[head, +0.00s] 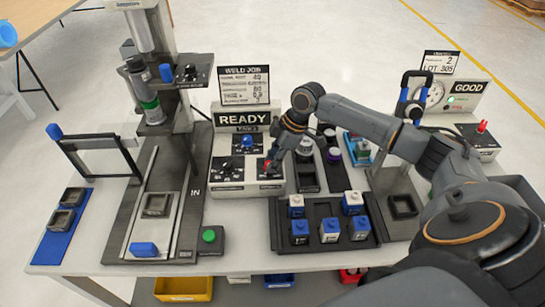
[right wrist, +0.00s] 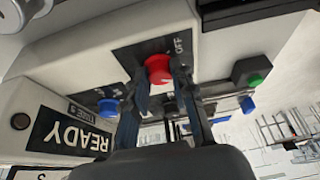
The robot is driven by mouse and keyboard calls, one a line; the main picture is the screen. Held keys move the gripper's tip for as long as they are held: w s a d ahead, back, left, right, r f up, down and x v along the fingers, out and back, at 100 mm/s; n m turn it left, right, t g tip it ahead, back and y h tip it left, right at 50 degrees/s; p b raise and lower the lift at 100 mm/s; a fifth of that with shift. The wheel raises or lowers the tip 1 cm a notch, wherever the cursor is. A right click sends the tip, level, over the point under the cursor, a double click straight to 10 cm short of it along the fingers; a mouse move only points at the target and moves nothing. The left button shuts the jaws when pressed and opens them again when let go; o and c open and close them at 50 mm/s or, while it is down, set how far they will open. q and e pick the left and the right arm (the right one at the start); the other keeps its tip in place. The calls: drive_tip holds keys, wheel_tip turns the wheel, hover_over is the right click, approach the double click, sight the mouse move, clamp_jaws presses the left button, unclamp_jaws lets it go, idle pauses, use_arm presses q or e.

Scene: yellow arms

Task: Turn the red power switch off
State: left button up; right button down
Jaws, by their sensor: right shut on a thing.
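The red power switch (head: 268,166) is on the front right of the white control box (head: 226,190) with the READY sign (head: 241,119). In the right wrist view the switch shows as a round red knob (right wrist: 158,68) on a dark plate, with the word OFF beside it. My right gripper (head: 275,158) reaches down onto it from the right. In the right wrist view the right gripper (right wrist: 162,84) has its fingers at either side of the knob, shut on it. The fingers hide part of the knob and plate. My left gripper is not in view.
A blue knob (head: 248,141) and a black dial plate (head: 230,166) are on the same box. A tall press (head: 150,85) stands left. A black tray (head: 315,205) with several blue-and-white blocks is right of the box. A green button (head: 209,236) sits in front.

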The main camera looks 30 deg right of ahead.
drive_tip(key=n, duration=0.1)
drive_tip(key=n+g, duration=0.1)
drive_tip(key=shift+w+r+n+y, duration=0.1)
drive_tip(key=shift+w+n+y, duration=0.1)
drive_tip(key=shift+n+y, duration=0.15)
drive_tip(key=n+g, duration=0.1)
drive_tip(key=n, duration=0.2)
drive_tip(key=shift+w, duration=0.1)
drive_tip(key=n+g+b, duration=0.1)
drive_tip(key=n, duration=0.1)
drive_tip(key=n+g+b, duration=0.1)
drive_tip(key=n, duration=0.2)
drive_tip(key=shift+w, duration=0.2)
drive_tip(key=shift+a+n+g+h+b, duration=0.1)
drive_tip(key=shift+n+g+h+b, duration=0.25)
drive_tip(key=shift+n, duration=0.7)
drive_tip(key=shift+n+g+h+b, duration=0.25)
drive_tip(key=shift+n+g, duration=0.1)
drive_tip(key=shift+n, duration=0.65)
drive_tip(key=c, duration=1.1)
unclamp_jaws()
